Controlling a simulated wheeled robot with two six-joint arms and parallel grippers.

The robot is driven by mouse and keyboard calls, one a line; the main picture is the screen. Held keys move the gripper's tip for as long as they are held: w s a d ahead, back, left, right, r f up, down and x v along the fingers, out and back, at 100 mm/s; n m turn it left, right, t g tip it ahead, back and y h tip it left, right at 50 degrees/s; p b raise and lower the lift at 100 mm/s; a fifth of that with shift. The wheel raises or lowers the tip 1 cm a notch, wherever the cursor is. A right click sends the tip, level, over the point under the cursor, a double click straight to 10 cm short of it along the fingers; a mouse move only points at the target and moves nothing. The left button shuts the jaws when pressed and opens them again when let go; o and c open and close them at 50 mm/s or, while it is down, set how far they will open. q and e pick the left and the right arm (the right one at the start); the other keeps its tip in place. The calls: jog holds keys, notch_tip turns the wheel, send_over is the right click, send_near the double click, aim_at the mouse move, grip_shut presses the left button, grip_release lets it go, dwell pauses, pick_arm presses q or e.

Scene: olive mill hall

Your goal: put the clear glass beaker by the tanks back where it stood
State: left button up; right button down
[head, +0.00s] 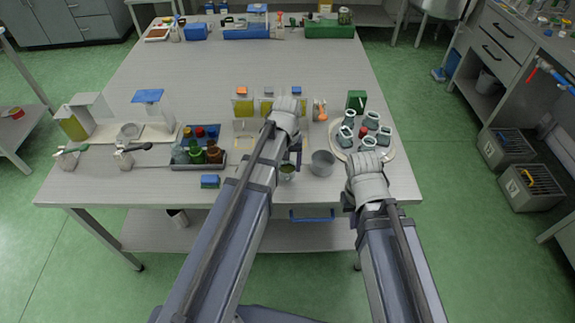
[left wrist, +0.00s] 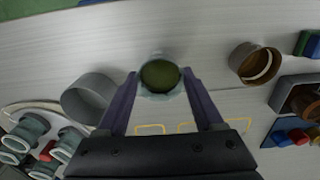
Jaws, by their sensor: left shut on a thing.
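The clear glass beaker (head: 287,172) holds green-yellow liquid and is near the front edge of the table (head: 130,190). My left gripper (head: 291,158) is shut on it. In the left wrist view the beaker (left wrist: 160,77) is between the two fingers of my left gripper (left wrist: 160,90). I cannot tell whether its base touches the table. Tanks with coloured lids (head: 243,104) stand behind my left wrist, partly hidden by it. My right gripper (head: 364,168) is by the round plate; its fingers are hidden.
A grey metal cup (head: 322,165) stands just right of the beaker. The round plate (head: 391,150) bears several grey-green jars. A tray of jars (head: 190,162) and a blue sponge (head: 210,181) are to the left. The table's middle is clear.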

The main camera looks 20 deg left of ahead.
pick_arm(q)
jog(key=shift+f+b, duration=0.4)
jog(key=shift+f, duration=0.4)
jog(key=shift+f, duration=0.15)
jog(key=shift+f+b, duration=0.2)
jog(key=shift+b, duration=0.2)
jog(key=o, duration=1.1)
jog(key=shift+r, duration=0.1)
